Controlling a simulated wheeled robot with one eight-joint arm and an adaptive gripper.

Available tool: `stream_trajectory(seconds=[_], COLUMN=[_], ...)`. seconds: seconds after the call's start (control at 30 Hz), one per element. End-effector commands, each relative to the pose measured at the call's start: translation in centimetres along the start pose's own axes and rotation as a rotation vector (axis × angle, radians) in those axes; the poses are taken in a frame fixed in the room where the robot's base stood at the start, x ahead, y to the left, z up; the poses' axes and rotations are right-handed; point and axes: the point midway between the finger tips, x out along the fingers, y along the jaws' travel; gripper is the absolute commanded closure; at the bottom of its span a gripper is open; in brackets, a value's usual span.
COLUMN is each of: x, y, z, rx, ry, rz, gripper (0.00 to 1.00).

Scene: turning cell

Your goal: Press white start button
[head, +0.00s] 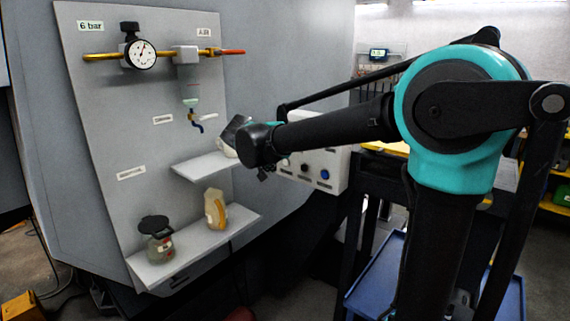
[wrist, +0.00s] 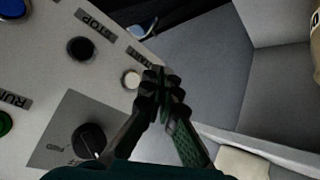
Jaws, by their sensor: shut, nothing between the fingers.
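The white start button (wrist: 131,78) is small and round on a pale control panel (wrist: 45,75), beside a partly covered label. My gripper (wrist: 160,78) is shut and empty. In the wrist view its fingertips appear just right of the white button, with the button's face still showing. I cannot tell the depth gap or whether they touch. In the head view the control box (head: 334,158) is partly behind my arm, and the gripper (head: 263,173) shows as a small dark shape at its left end.
The panel also has a black stop button (wrist: 80,47), a blue button (wrist: 14,9), a green button (wrist: 4,123) and a black knob (wrist: 88,139).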

Motion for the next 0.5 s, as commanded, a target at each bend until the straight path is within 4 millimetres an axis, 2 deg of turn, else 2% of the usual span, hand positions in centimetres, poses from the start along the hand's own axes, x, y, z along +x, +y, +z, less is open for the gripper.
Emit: stream_trajectory(seconds=[0.2, 0.5], x=[1.7, 2.5], y=[1.2, 1.8], z=[-1.2, -1.8], rx=[0.002, 0.000], ry=[-0.001, 0.000], rz=[0.000, -0.001], gripper=[1.00, 1.00])
